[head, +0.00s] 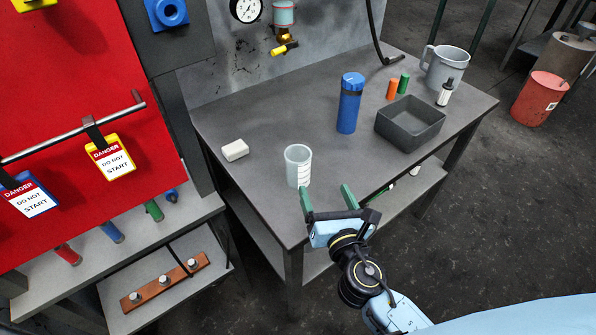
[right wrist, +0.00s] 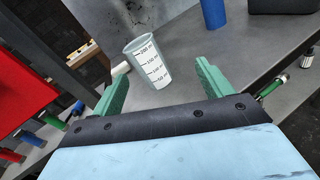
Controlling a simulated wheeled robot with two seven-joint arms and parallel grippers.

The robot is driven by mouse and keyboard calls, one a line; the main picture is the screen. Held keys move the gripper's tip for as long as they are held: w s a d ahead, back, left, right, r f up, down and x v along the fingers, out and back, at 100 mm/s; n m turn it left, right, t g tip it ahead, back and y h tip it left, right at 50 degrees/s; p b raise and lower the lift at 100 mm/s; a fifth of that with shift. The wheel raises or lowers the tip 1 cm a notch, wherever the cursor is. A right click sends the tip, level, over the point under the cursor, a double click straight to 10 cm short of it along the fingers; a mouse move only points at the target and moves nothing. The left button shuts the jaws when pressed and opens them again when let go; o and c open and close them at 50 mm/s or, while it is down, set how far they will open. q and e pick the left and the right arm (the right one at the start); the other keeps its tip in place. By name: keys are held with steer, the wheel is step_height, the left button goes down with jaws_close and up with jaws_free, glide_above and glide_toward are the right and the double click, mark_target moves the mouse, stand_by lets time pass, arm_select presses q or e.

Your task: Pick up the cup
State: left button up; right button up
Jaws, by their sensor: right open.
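The cup (head: 298,166) is a translucent pale measuring cup with printed volume marks. It stands upright on the grey table (head: 262,128) near its front left edge. My right gripper (head: 326,192) is open, with its green fingers pointing toward the cup. In the right wrist view the cup (right wrist: 149,63) shows ahead and between the two open fingers (right wrist: 158,85), closer to the left one. It looks to be just beyond the fingertips, and nothing is held. My left gripper is not in view.
A white block (head: 235,150) lies left of the cup. A blue bottle (head: 349,104), a dark grey bin (head: 410,123) and a grey pitcher (head: 446,69) stand to the right. A red panel (head: 90,120) with danger tags is at left. Table around the cup is clear.

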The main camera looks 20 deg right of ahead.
steer(key=n, duration=0.1)
steer(key=a+n+y, duration=0.1)
steer(key=a+n, duration=0.1)
steer(key=shift+w+r+t+y, duration=0.3)
steer(key=shift+w+r, duration=0.05)
glide_toward(294, 150)
steer(key=w, duration=0.3)
steer(key=shift+d+n, duration=0.2)
steer(key=shift+n, duration=0.1)
steer(key=shift+w+a+f, duration=0.1)
steer(key=shift+w+a, duration=0.05)
steer(key=shift+w, duration=1.4)
steer(key=shift+w+a, duration=0.15)
steer(key=shift+w, duration=1.4)
steer(key=c, duration=1.1)
steer(key=shift+o, duration=0.2)
